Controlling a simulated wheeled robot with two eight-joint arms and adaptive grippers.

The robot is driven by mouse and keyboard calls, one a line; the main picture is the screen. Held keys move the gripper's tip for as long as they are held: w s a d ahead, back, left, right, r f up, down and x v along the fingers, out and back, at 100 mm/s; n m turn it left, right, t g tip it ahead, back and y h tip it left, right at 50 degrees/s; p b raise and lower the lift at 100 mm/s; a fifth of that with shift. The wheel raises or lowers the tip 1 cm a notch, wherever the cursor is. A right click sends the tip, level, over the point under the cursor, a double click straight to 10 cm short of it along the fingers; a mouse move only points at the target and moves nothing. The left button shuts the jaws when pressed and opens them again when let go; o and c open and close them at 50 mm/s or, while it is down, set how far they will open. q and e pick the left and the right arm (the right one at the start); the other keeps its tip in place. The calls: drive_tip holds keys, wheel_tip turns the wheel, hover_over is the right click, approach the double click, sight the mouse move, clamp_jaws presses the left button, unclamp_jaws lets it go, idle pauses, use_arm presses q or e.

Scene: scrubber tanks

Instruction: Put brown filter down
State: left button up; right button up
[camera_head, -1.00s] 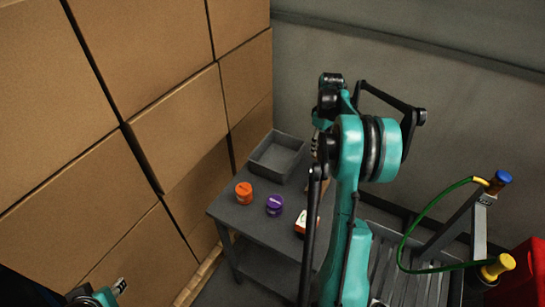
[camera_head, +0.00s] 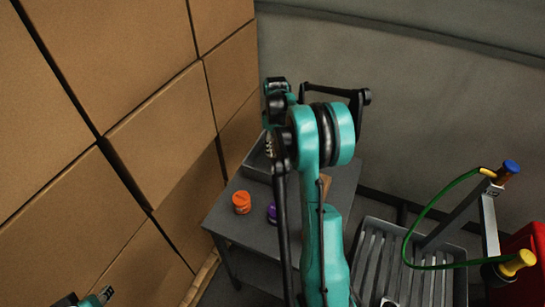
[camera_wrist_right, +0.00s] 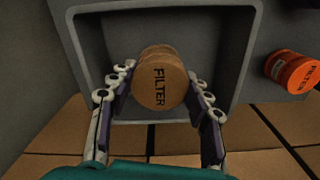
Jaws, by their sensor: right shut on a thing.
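The brown filter (camera_wrist_right: 160,82) is a round canister marked "FILTER". It sits between the fingers of my right gripper (camera_wrist_right: 160,92), which is shut on it. In the right wrist view, the filter is seen against the inside of a grey bin (camera_wrist_right: 240,60); I cannot tell whether it touches the bin's floor. In the head view, the bin (camera_head: 256,158) stands at the table's back left, partly covered by my right arm, which hides the filter. My left gripper (camera_head: 105,294) is at the lower left, and its finger state is unclear.
An orange filter (camera_head: 242,202) and a partly hidden purple one (camera_head: 271,213) stand on the grey table (camera_head: 232,226). Cardboard boxes (camera_head: 165,130) wall the left side. A slatted grey tray (camera_head: 395,262), green hose (camera_head: 412,235) and red container (camera_head: 522,275) are at the right.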

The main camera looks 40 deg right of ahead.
drive_tip(key=shift+w+a+f, duration=0.1)
drive_tip(key=shift+a+f, duration=0.25)
drive_tip(key=shift+a, duration=0.1)
drive_tip(key=shift+f+b, duration=0.75)
drive_tip(key=shift+f, duration=1.15)
drive_tip(key=shift+f, duration=0.2)
drive_tip(key=o, duration=1.1)
drive_tip(key=shift+r, duration=0.15)
